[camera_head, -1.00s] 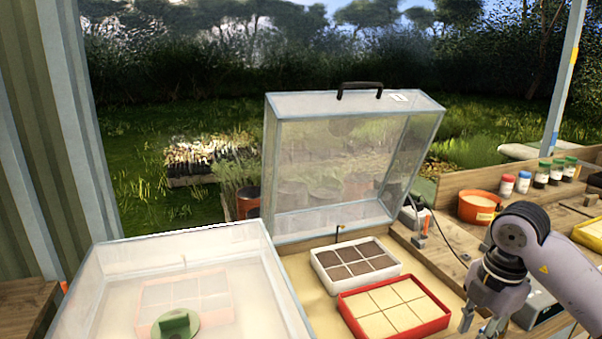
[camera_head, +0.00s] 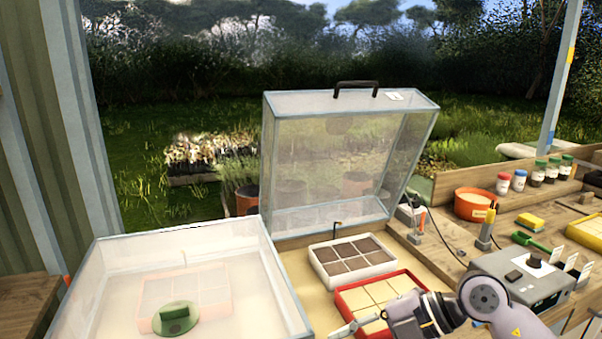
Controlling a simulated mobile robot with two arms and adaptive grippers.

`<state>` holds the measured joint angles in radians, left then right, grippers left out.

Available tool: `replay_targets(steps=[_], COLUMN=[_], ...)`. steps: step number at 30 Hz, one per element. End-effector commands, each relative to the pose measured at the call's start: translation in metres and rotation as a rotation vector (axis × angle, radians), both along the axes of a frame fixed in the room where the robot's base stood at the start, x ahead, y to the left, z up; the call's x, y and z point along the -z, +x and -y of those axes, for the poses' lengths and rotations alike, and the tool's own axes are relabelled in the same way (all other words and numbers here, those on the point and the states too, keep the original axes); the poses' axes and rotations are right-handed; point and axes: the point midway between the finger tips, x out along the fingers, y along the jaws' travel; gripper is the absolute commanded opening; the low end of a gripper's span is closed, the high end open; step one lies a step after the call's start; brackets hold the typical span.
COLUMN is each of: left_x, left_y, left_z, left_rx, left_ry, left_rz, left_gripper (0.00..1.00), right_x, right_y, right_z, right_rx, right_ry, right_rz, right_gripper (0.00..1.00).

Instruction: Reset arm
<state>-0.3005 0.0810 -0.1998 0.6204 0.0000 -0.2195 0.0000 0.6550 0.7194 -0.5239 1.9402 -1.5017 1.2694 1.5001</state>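My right gripper (camera_head: 352,328) comes in from the lower right, at the bottom edge of the picture. It points left, over the front part of the red-rimmed tray (camera_head: 347,304). One pale finger shows clearly; the rest is cut off or hidden, so I cannot tell how far it is open. I see nothing held in it. My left arm and gripper are not in view.
A raised clear lid (camera_head: 330,165) with a black handle stands behind a white tray (camera_head: 318,270) of dark soil cells. A closed clear cover (camera_head: 110,270) is at left. A grey box (camera_head: 515,280), green scoop (camera_head: 530,241) and orange pot (camera_head: 472,205) stand at right.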

Motion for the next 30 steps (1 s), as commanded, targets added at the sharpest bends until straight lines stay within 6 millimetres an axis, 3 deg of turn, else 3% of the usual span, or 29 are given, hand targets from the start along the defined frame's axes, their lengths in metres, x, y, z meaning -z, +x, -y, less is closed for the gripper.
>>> replay_targets(steps=[1,3,6,10,14,17,20,22,27,30], left_x=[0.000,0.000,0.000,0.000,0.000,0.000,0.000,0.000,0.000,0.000], left_y=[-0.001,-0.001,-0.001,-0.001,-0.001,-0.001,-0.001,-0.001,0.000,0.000], left_z=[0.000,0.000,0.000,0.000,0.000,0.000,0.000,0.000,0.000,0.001], left_rx=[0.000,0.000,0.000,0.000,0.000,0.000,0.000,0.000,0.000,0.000], left_ry=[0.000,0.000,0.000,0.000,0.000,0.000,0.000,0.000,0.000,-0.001], left_rz=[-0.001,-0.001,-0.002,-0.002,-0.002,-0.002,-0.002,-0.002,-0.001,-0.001], left_gripper=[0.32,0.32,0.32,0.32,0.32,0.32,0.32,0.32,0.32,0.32], right_x=[-0.013,-0.042,-0.084,-0.122,-0.123,-0.093,-0.041,0.006,0.116,0.161], right_y=[-0.009,-0.016,-0.015,0.002,0.028,0.044,0.046,0.037,-0.021,-0.063], right_z=[-0.025,-0.049,-0.061,-0.041,0.007,0.051,0.093,0.117,0.145,0.147], right_rx=[-0.020,-0.006,0.086,0.324,0.670,0.981,1.296,1.506,1.865,1.967], right_ry=[0.152,0.371,0.661,0.970,1.163,1.211,1.165,1.075,0.742,0.543], right_rz=[0.027,0.076,0.131,0.167,0.152,0.094,-0.005,-0.103,-0.378,-0.529], right_gripper=[0.25,0.25,0.25,0.25,0.25,0.25,0.25,0.25,0.25,0.25])
